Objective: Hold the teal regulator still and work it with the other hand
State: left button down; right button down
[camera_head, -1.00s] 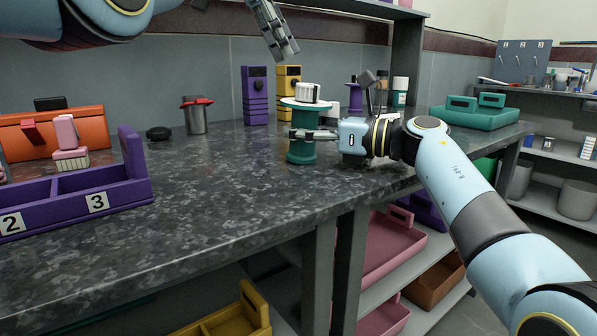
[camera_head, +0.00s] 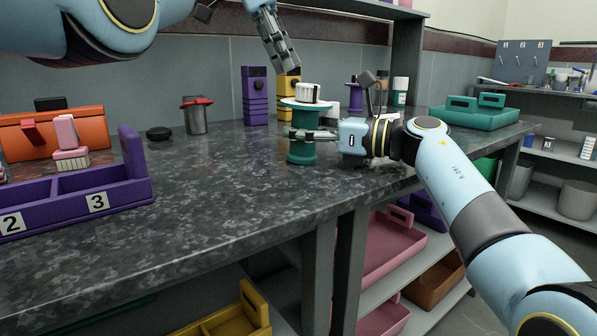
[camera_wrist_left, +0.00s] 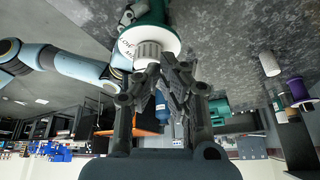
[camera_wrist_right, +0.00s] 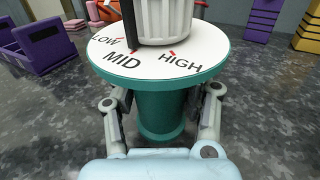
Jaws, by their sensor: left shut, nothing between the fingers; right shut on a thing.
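The teal regulator (camera_head: 302,153) stands upright on the counter. It has a white dial marked LOW, MID and HIGH (camera_wrist_right: 122,60) and a ribbed pale knob (camera_wrist_right: 165,20) on top. A black pointer (camera_wrist_right: 129,22) by the knob lies between LOW and MID. My right gripper (camera_head: 302,134) is shut on the regulator's column below the dial, a finger on each side in the right wrist view (camera_wrist_right: 161,108). My left gripper (camera_head: 288,70) is shut and empty, pointing down just above the knob, apart from it in the head view. The knob also shows beyond its fingertips in the left wrist view (camera_wrist_left: 147,50).
Purple (camera_head: 255,100) and yellow (camera_head: 288,80) boxes stand close behind the regulator. A purple spool (camera_head: 355,97) is behind right. A grey can (camera_head: 196,118) and a purple numbered tray (camera_head: 70,202) are left. The counter in front is clear.

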aim_at(307, 92)
pick_arm(q)
jog(key=shift+a+f, duration=0.15)
jog(key=shift+f, duration=1.3)
pick_arm(e)
jog(key=shift+f, duration=0.2)
pick_arm(q)
jog(key=shift+s+d+f, duration=0.1)
jog(key=shift+s+d, duration=0.1)
jog(key=shift+d, duration=0.4)
jog(key=shift+w+a, duration=0.15)
jog(key=shift+a, duration=0.2)
notch_tip(307, 92, up, 6)
jog(key=shift+d, duration=0.2)
pick_arm(e)
jog(key=shift+r, duration=0.1)
pick_arm(q)
jog(key=shift+d+f, duration=0.1)
jog(key=shift+f, duration=2.85)
pick_arm(e)
jog(key=shift+r, duration=0.1)
